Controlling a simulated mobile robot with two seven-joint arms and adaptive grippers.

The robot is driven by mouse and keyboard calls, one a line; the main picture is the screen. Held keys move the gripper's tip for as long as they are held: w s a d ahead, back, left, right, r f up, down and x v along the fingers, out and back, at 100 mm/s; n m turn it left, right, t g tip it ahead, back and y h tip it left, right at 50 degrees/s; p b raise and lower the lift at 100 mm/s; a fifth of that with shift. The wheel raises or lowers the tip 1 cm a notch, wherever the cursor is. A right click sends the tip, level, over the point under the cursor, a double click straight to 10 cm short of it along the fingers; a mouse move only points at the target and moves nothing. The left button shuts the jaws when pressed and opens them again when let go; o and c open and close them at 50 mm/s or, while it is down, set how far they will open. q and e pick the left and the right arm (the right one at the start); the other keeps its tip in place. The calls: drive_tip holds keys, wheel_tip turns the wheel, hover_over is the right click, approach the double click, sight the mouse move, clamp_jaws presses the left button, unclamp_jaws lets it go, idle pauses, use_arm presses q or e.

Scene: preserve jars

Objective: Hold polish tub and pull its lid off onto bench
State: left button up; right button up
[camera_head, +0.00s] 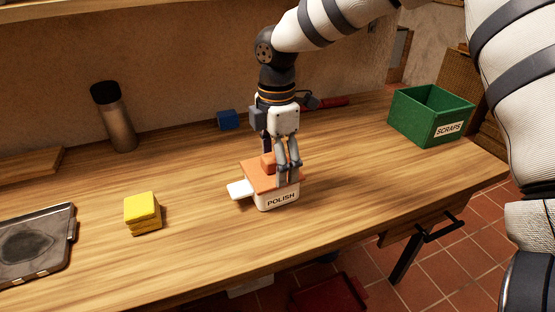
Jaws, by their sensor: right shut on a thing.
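The polish tub (279,201) is white with a "POLISH" label and stands upright on the wooden bench (350,200). A pale tab (240,189) sticks out from its left side. Its orange lid (255,175) sits on top and has a raised orange knob (268,162). My right gripper (279,167) points down over the lid and is shut on the knob. Its near fingers hide part of the knob and the lid's right side. My left gripper is not in view.
A yellow sponge-like block (142,211) and a dark tray (36,244) lie to the left. A flask (114,118) and a blue block (229,120) stand behind. A green scraps crate (430,116) is at back right. Bench right of the tub is clear.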

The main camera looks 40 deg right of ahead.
drive_tip(key=shift+o, duration=0.8)
drive_tip(key=shift+d+f, duration=0.1)
drive_tip(key=shift+f, duration=0.55)
drive_tip(key=o, duration=1)
drive_tip(key=shift+w, duration=0.1)
drive_tip(key=shift+o, duration=0.9)
drive_tip(key=shift+w, duration=0.2)
drive_tip(key=shift+s+r, duration=0.1)
drive_tip(key=shift+r, duration=0.15)
wheel_tip(320, 180, up, 12)
drive_tip(key=shift+f, duration=0.1)
